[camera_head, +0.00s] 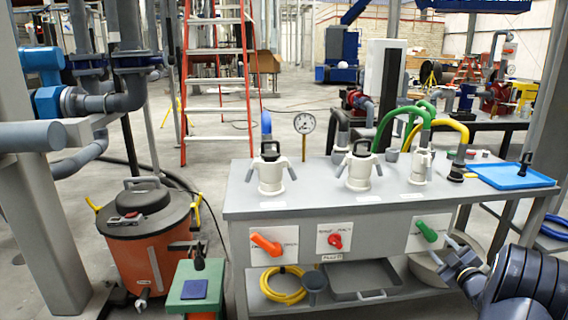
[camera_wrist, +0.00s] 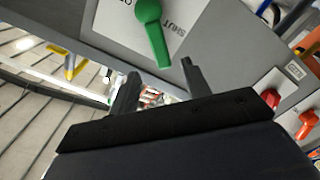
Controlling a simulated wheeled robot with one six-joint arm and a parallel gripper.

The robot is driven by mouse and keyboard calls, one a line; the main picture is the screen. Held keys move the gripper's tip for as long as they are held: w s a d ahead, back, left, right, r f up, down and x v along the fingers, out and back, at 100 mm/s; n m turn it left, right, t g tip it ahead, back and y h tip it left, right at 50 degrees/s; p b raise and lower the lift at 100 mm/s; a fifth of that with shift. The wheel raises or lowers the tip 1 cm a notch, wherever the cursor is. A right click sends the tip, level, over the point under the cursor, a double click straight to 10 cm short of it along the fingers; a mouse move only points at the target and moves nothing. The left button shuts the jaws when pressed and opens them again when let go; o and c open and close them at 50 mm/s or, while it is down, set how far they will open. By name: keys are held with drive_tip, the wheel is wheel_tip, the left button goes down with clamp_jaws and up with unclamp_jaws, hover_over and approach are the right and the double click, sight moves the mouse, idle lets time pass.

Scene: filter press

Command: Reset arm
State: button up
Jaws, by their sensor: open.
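My gripper (camera_head: 458,258) is in front of the bench's right end, just below and to the right of the green valve handle (camera_head: 426,229). In the wrist view, the two dark fingers of my gripper (camera_wrist: 160,74) are spread with nothing between them that I can see held. The green handle (camera_wrist: 153,36) lies beyond the fingertips there, its lower end lined up with the gap. Its plate shows the word SHUT beside it. I cannot tell whether any finger touches the handle. My dark arm fills the lower right of the head view.
The grey bench (camera_head: 240,205) carries several white fittings, green and yellow hoses and a blue tray (camera_head: 510,176). Orange (camera_head: 266,244) and red (camera_head: 335,241) handles sit on its front. An orange vacuum (camera_head: 150,250) stands left. A grey tray (camera_head: 360,280) is on the lower shelf.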

sight(425, 230)
drive_tip(key=w+b, duration=0.2)
drive_tip(key=w, duration=0.6)
drive_tip(key=shift+a+f, duration=0.1)
drive_tip(key=shift+a, duration=0.05)
drive_tip(key=shift+w, duration=0.85)
